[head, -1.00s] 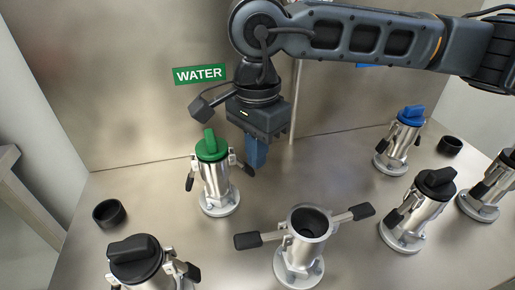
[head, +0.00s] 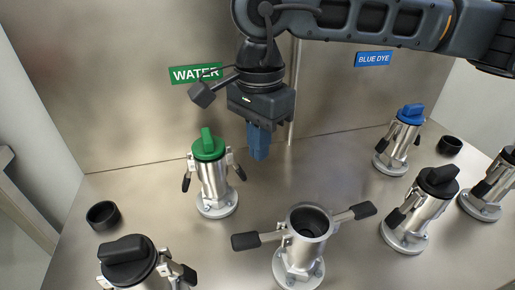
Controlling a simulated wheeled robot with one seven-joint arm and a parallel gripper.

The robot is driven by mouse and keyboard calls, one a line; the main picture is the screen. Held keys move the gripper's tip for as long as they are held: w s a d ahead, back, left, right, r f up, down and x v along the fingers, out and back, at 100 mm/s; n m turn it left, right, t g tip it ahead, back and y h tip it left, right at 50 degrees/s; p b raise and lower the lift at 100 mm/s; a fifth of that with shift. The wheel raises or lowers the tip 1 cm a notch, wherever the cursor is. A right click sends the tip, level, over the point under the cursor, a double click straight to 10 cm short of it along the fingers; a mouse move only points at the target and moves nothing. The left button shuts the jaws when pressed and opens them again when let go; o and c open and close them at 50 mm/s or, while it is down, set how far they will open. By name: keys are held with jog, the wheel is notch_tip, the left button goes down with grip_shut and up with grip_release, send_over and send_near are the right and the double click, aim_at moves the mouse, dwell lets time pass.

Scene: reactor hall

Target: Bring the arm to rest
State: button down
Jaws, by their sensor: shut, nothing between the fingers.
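My gripper (head: 259,150) hangs from my arm in the upper middle of the head view, pointing down, its blue fingers shut with nothing between them. It is in the air, to the right of the green-capped fitting (head: 212,185) and apart from it. The open fitting (head: 303,240), with no cap and both levers spread out, stands below and to the right of my gripper. My arm reaches in from the upper right.
Blue-capped (head: 398,145) and black-capped (head: 425,210) fittings stand at the right; another black-capped fitting (head: 135,262) is front left. Loose black rings (head: 103,215) lie at both sides. The back panel carries WATER (head: 196,73) and BLUE DYE (head: 373,59) signs.

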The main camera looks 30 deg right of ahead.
jog(key=shift+r+p, duration=0.5)
jog(key=shift+r, duration=1.75)
